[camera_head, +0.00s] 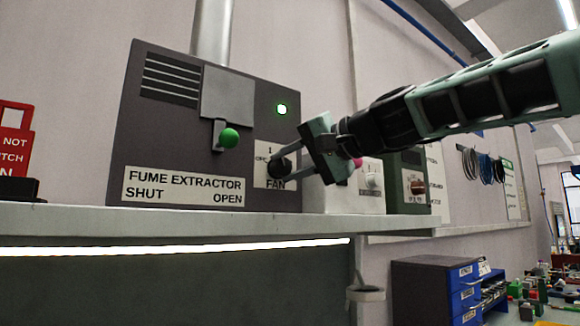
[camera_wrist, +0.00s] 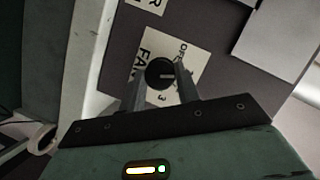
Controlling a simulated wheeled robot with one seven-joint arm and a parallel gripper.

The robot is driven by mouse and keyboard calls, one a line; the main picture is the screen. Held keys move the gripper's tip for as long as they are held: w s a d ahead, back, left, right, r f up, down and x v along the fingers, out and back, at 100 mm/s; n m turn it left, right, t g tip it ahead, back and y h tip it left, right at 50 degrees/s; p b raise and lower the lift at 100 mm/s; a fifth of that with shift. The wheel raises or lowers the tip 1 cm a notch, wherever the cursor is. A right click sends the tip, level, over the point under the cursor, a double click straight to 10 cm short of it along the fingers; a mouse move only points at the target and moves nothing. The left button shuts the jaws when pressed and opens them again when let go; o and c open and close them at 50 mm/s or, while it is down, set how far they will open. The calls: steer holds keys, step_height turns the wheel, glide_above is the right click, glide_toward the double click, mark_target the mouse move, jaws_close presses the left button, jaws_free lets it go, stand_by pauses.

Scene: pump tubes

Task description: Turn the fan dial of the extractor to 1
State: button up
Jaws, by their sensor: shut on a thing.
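The fume extractor (camera_head: 185,130) is a dark grey box on the shelf. Its black fan dial (camera_head: 279,168) sits on a white label at its lower right, with "1" printed above the dial and "FAN" below. My gripper (camera_head: 291,161) reaches in from the right, with its fingers around the dial. In the wrist view, the dial (camera_wrist: 159,72) is between the two fingers of my gripper (camera_wrist: 162,80), and they are shut on it. A pale pointer line on the dial points right, toward the right finger. "OFF" and "3" show on the label; the "1" is hidden there.
A lever with a green ball (camera_head: 229,138) hangs on the extractor front, left of the dial. A white box (camera_head: 340,197) and a green box (camera_head: 406,194) stand close on the right. The shelf (camera_head: 200,219) runs below.

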steer(key=o, duration=1)
steer(key=shift+d, duration=0.1)
steer(key=b+v, duration=0.4)
steer(key=v, duration=1.3)
steer(key=shift+s+d, duration=0.1)
steer(key=shift+d, duration=0.05)
